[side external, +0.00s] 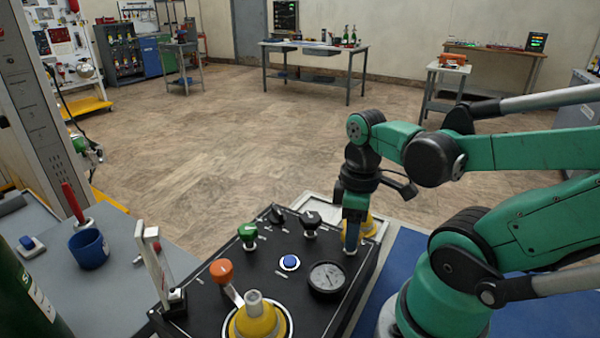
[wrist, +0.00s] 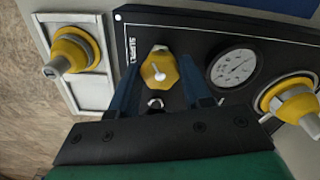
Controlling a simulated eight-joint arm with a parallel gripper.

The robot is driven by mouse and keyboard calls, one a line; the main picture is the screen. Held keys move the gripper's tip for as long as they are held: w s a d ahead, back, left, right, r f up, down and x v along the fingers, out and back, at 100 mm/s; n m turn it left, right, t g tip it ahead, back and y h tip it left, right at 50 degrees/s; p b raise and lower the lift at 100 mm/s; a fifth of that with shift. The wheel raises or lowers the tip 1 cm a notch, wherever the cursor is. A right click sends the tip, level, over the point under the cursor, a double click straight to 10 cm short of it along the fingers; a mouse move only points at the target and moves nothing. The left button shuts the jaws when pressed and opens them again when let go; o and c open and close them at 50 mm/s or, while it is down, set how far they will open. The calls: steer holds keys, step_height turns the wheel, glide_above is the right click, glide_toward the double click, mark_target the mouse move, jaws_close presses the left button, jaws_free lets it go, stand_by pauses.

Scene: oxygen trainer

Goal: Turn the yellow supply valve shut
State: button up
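The yellow supply valve (wrist: 158,74) is a lobed knob on the black panel (wrist: 202,42), beside the printed word SUPPLY. In the wrist view it sits between the two blue fingers of my gripper (wrist: 158,66). The fingers are spread, one on each side, with visible gaps to the knob. In the side view my gripper (side external: 352,242) points down at the panel's far right corner. The supply valve cannot be made out there, with the fingers in front of that spot.
Beside the supply valve is a round gauge (wrist: 232,68). Another yellow fitting (wrist: 75,50) stands on a white plate to the left, and one (wrist: 294,98) to the right. The panel also carries an orange-knobbed lever (side external: 222,272), a green knob (side external: 248,233) and a blue button (side external: 290,262).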

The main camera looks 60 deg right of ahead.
jaws_close()
steer(key=shift+m, duration=0.3)
steer(key=m, duration=0.4)
steer(key=shift+m, duration=0.3)
steer(key=m, duration=1.2)
steer(key=shift+a+m, duration=0.1)
steer(key=shift+m, duration=0.3)
steer(key=m, duration=0.6)
